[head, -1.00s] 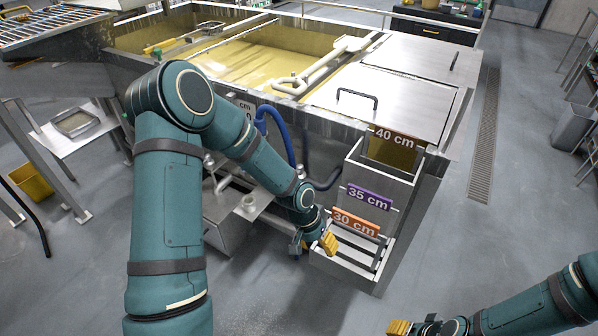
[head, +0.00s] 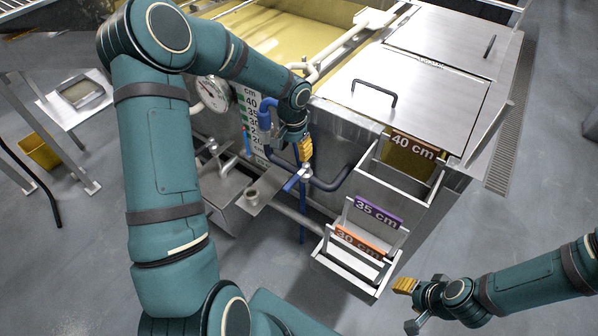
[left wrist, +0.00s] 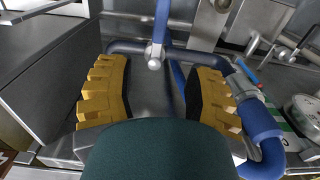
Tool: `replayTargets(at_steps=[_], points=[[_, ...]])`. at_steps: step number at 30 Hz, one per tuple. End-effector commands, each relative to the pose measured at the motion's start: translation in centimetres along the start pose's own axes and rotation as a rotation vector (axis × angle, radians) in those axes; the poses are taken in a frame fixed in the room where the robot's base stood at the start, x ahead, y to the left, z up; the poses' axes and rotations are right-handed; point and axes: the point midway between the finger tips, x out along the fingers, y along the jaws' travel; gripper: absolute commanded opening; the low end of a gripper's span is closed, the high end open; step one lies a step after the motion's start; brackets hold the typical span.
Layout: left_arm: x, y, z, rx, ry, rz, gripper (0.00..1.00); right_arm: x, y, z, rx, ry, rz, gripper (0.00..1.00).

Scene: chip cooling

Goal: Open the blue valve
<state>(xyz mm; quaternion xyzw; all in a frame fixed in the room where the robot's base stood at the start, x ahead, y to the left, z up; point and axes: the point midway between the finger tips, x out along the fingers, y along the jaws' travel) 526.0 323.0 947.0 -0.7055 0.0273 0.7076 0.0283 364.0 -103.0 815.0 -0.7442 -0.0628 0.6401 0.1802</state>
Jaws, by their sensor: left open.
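The blue valve (head: 293,183) has blue handle arms around a silver hub, on piping at the front of the vat. In the left wrist view its silver hub (left wrist: 154,54) and blue arms lie just beyond the fingertips, roughly between them. My left gripper (head: 300,150) is open and empty, just above the valve in the head view and apart from it. Its two yellow fingers (left wrist: 158,95) stand wide apart in the left wrist view. My right gripper (head: 408,305) is open and empty at the lower right, away from the valve.
A blue hose (head: 266,118) runs close beside the left gripper. A round gauge (head: 212,93) and a level scale are left of it. Metal boxes labelled 40, 35 and 30 cm (head: 375,213) stand right of the valve. A metal box (head: 228,203) sits at left.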

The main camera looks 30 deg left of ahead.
Motion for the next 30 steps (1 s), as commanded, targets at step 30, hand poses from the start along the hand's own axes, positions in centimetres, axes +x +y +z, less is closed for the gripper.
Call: replayTargets(at_steps=[30], points=[[13.3, 0.0, 0.0, -0.001, 0.000, 0.001, 0.53, 1.4, 0.5, 0.8, -0.005, -0.016, -0.002, 0.47]])
